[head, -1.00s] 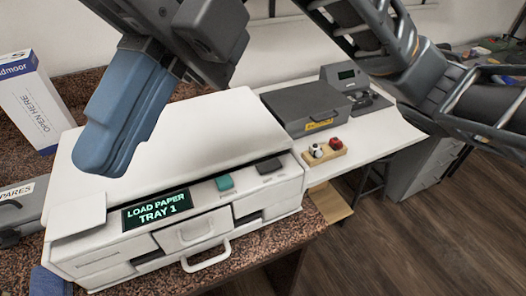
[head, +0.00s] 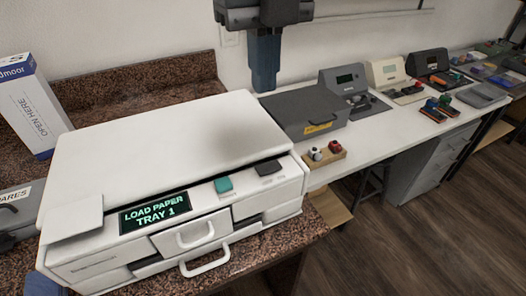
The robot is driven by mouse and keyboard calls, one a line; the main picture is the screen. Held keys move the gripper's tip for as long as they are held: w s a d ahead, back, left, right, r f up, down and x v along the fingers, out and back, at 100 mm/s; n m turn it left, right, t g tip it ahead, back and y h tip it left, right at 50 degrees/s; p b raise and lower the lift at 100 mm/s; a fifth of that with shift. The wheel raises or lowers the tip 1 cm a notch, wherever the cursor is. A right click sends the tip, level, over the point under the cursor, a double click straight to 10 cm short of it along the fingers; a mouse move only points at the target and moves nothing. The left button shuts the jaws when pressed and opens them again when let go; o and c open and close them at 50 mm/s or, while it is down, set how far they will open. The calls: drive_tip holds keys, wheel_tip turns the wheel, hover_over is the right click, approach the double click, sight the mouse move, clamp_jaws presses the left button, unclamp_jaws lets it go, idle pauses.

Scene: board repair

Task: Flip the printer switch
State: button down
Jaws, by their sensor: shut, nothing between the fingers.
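The white printer (head: 165,150) stands on the speckled brown counter, with a lit display (head: 155,212) reading "LOAD PAPER TRAY 1". On its front ledge are a teal switch or button (head: 223,185) and a dark grey one (head: 268,168); I cannot tell which is the printer switch or how either is set. Two drawers with white handles show on the front. My gripper (head: 264,86) points down behind the printer's back right, at the top of the view. Its blue fingers are together, with nothing held, apart from the printer's switches.
A white box marked "OPEN HERE" (head: 35,110) stands at the left. A grey case (head: 303,110) and a wooden block with red and white knobs (head: 326,154) are on the white bench to the right. Several devices line the bench beyond. The air above the printer is clear.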

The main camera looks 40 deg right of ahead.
sight(263, 168)
drive_tip(key=shift+f, duration=0.1)
wheel_tip(263, 168, down, 14)
drive_tip(key=p, duration=0.2)
drive_tip(key=shift+p, duration=0.3)
idle(0.5)
